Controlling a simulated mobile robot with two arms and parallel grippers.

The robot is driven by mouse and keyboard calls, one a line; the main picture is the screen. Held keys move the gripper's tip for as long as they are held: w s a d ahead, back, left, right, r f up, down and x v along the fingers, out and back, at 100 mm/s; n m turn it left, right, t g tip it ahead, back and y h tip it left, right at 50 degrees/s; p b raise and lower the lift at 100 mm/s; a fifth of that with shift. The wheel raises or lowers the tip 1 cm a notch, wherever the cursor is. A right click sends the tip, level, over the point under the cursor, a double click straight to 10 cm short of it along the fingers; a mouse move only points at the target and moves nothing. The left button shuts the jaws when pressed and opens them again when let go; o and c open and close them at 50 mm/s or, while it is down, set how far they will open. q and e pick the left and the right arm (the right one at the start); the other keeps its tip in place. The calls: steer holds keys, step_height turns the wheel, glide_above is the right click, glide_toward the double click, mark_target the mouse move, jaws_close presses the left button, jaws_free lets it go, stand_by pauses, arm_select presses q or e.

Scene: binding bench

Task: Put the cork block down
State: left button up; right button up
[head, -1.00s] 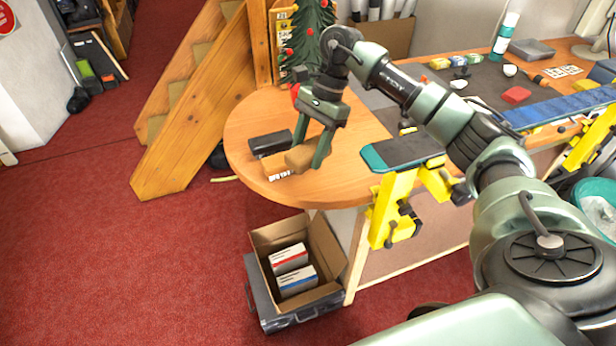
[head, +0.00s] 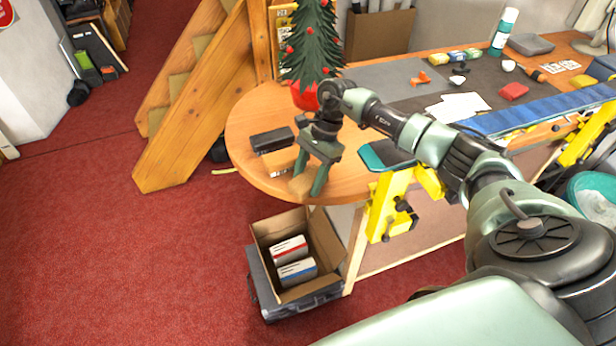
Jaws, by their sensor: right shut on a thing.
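The cork block (head: 300,185) is a small tan piece near the rounded front edge of the wooden table (head: 250,112). My right gripper (head: 308,184) points down and is shut on it, with one green finger on each side. The block is low over the tabletop; I cannot tell whether its underside touches. The fingers hide part of it. My left gripper is not in view.
A small light-brown box (head: 280,170) sits just left of the block, with a black box (head: 272,141) behind it. A small Christmas tree (head: 313,45) stands behind the gripper. Below is an open carton (head: 331,252) holding white boxes. The table's left rim is clear.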

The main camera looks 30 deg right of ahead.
steer(key=shift+f, duration=0.15)
steer(key=o, duration=1.2)
steer(key=shift+r, duration=0.3)
steer(key=b+v, duration=0.4)
steer(key=v, duration=0.6)
steer(key=shift+d+r+b, duration=0.1)
steer(key=shift+r+b, duration=0.15)
steer(key=shift+b, duration=0.1)
steer(key=shift+d+r, duration=0.2)
steer(key=shift+r, duration=0.4)
